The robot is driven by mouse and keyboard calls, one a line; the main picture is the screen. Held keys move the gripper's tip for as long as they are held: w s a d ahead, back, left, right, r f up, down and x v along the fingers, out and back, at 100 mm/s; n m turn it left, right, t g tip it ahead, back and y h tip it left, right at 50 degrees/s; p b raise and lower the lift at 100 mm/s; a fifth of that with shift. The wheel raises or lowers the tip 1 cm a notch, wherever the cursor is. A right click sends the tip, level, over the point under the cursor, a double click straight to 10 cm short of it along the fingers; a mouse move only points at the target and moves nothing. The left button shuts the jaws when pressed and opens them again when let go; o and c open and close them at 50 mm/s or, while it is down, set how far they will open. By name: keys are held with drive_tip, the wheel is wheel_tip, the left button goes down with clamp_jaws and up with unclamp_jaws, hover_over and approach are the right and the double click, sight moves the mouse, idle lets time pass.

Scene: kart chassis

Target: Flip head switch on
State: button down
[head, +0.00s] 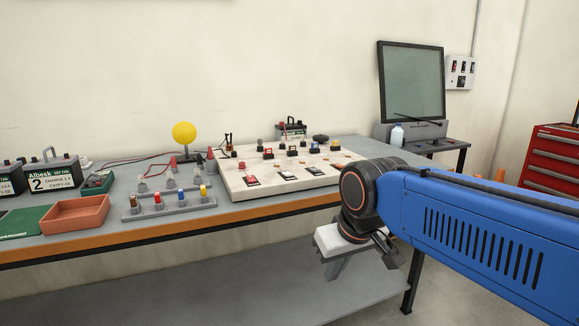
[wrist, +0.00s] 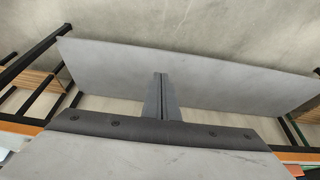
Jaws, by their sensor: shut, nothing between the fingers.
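A pale board (head: 240,184) with several small switches and terminals in red, black, blue and orange lies on the workbench. A red-marked switch (head: 251,180) sits near its front left. A panel with several dark switches (head: 461,69) hangs on the back wall at the right. I cannot tell which one is the head switch, and their lever positions are too small to read. My gripper (head: 333,270) points down in front of the bench edge, below the bench top and clear of every switch. Its fingers (wrist: 161,76) are shut and empty in the wrist view, above the grey lower shelf (wrist: 215,82).
A framed dark green panel (head: 411,82) and a red drawer cabinet (head: 552,157) stand at the right.

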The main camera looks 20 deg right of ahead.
drive_tip(key=w+d+r, duration=0.2)
drive_tip(key=w+r, duration=0.6)
drive_tip(key=w, duration=0.4)
drive_tip(key=w+d+r+g, duration=0.1)
drive_tip(key=w+r, duration=0.7)
drive_tip(key=w, duration=0.4)
drive_tip(key=w+d+r, duration=0.2)
drive_tip(key=w+r, duration=0.6)
drive_tip(key=w, duration=0.4)
drive_tip(key=shift+d+r+g, duration=0.25)
drive_tip(key=shift+d+g, duration=0.05)
hover_over(289, 173)
drive_tip(key=s, duration=0.1)
wheel_tip(289, 173, down, 12)
drive_tip(key=shift+s+a+f, duration=0.1)
drive_tip(key=shift+a+f, duration=0.05)
drive_tip(key=shift+f, duration=0.7)
